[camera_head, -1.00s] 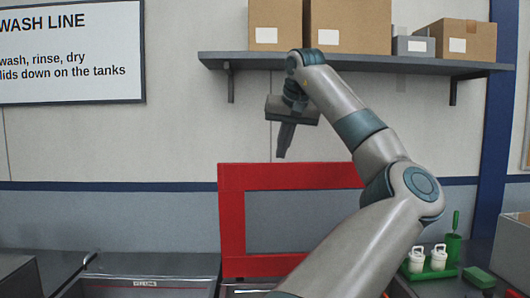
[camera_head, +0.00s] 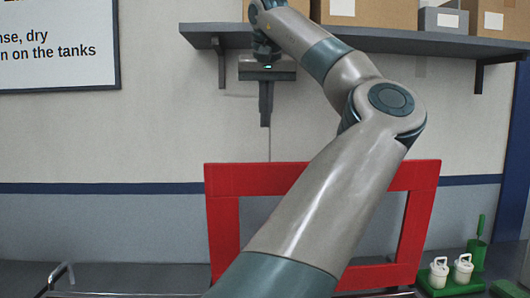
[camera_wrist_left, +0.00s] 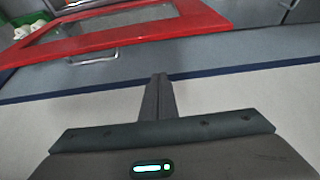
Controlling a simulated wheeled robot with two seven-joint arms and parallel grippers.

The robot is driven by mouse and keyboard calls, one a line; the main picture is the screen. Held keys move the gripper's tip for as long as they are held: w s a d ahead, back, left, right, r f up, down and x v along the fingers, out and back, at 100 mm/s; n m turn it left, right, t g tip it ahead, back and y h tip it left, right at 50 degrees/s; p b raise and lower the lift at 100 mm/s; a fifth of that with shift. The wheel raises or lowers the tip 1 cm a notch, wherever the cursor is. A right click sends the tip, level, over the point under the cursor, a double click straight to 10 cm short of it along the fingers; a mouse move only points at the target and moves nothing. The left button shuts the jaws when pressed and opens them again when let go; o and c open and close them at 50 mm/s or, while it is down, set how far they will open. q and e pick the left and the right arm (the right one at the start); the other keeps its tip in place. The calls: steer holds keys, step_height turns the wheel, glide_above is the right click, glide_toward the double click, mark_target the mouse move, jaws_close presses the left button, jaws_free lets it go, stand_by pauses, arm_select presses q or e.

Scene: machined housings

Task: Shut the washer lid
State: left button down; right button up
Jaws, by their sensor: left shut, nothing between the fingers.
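The washer lid (camera_head: 222,225) is a red frame around a grey pane. It stands upright, raised at the back of the counter, and my arm hides part of its middle. In the left wrist view the lid (camera_wrist_left: 150,36) lies along the top, with a metal handle (camera_wrist_left: 92,58) at its edge. My left gripper (camera_head: 265,124) hangs fingers-down above the lid's top bar in the picture, apart from it. Its fingers are together and empty, and they also show in the left wrist view (camera_wrist_left: 160,77). My right gripper is out of view.
A grey shelf (camera_head: 400,44) with cardboard boxes (camera_head: 371,12) runs above, close to my arm. A metal handle (camera_head: 62,272) shows at the lower left.

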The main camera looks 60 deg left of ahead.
arm_select(q)
steer(key=p, duration=0.3)
glide_above(265, 179)
steer(key=a, duration=0.1)
steer(key=f, duration=0.6)
steer(key=w+f, duration=0.1)
steer(key=f, duration=0.2)
steer(key=shift+f, duration=0.1)
steer(key=shift+s+a+f, duration=0.1)
steer(key=shift+f, duration=0.1)
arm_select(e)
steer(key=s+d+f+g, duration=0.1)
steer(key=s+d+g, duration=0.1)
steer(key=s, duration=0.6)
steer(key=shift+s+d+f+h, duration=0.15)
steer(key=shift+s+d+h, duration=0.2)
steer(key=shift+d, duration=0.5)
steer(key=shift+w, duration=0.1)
arm_select(q)
steer(key=shift+f+b, duration=0.1)
steer(key=shift+b, duration=0.3)
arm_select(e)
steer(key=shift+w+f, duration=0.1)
